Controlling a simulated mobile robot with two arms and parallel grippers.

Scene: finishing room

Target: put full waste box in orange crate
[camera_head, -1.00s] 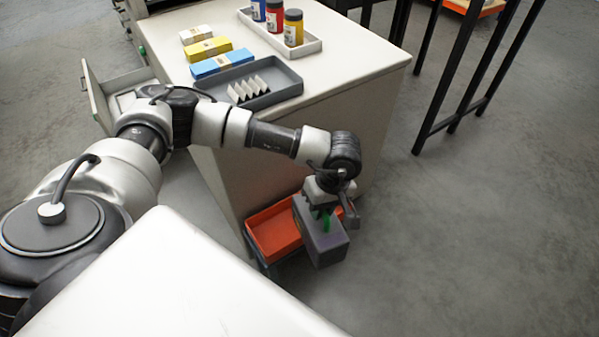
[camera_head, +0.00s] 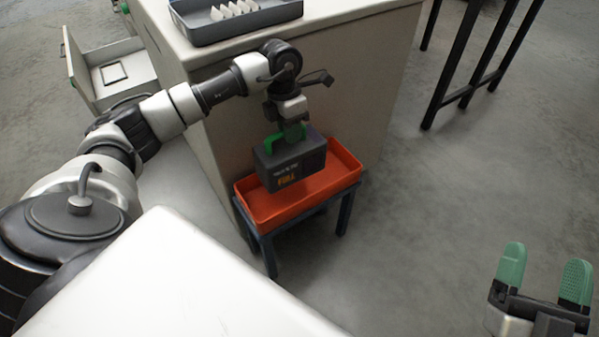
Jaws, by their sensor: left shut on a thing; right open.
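The full waste box (camera_head: 290,163) is dark grey with an orange "FULL" label on its front and a green handle (camera_head: 284,137) on top. My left gripper (camera_head: 289,124) is shut on it from above. The box is over the orange crate (camera_head: 322,190); I cannot tell whether its underside touches the crate floor. The crate is a shallow open tray on a low dark stand (camera_head: 344,212). The box hides part of the crate's inside. My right gripper (camera_head: 543,276), with green finger pads, is open and empty at the lower right, over the floor.
A pale cabinet (camera_head: 350,75) stands right behind the crate, with a grey tray (camera_head: 240,24) on top. An open drawer (camera_head: 118,82) juts out at the left. Black table legs (camera_head: 466,65) stand at the upper right. The floor to the right is clear.

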